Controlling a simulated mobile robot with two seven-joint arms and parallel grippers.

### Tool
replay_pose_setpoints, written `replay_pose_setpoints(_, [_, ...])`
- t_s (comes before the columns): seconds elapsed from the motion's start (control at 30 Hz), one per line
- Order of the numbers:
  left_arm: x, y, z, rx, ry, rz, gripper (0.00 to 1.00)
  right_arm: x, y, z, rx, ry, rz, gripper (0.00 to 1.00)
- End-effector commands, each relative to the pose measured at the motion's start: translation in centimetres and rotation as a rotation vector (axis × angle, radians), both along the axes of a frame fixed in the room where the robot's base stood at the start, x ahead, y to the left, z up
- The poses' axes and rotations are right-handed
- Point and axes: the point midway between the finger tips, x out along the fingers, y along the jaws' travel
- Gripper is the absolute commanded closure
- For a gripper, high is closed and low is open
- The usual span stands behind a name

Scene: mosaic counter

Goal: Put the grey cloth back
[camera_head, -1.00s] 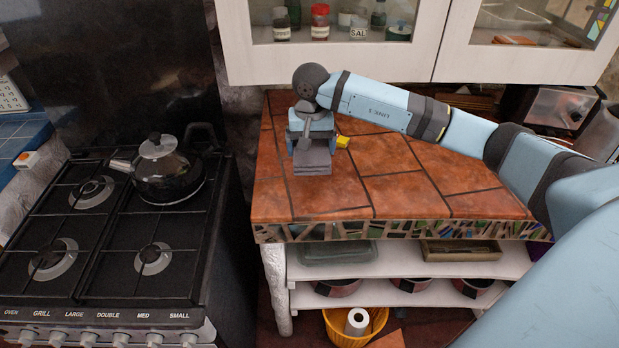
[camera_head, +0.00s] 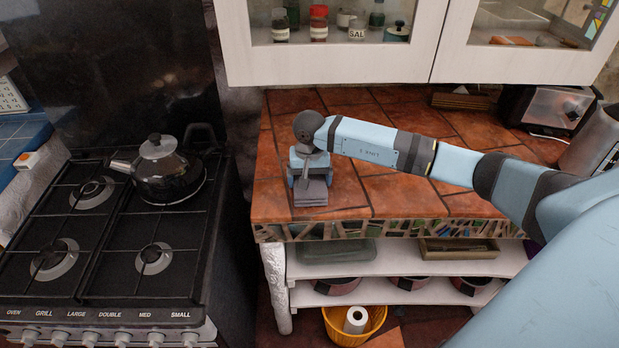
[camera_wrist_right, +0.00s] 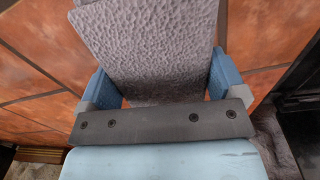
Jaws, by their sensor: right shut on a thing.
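The grey cloth (camera_head: 311,195) is at the front left of the tiled counter, below my right gripper (camera_head: 309,172). In the right wrist view the cloth (camera_wrist_right: 150,45) is a thick, rough grey piece between the two blue fingers of my right gripper (camera_wrist_right: 160,85), which is shut on it. I cannot tell whether the cloth touches the tiles or hangs just above them. My left gripper is not in view.
The mosaic-edged counter (camera_head: 400,195) is clear at its front right. A stove (camera_head: 100,240) with a kettle (camera_head: 165,175) stands on the left. A toaster (camera_head: 550,108) is at the back right. Cabinets (camera_head: 330,62) hang above; shelves (camera_head: 400,268) lie below.

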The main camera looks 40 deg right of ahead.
Motion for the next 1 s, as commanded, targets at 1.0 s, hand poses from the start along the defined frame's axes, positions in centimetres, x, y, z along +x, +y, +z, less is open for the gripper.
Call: replay_pose_setpoints(1.0, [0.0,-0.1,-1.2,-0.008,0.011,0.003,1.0,0.1,0.0,9.6,-0.001,-0.003,-0.001,0.0])
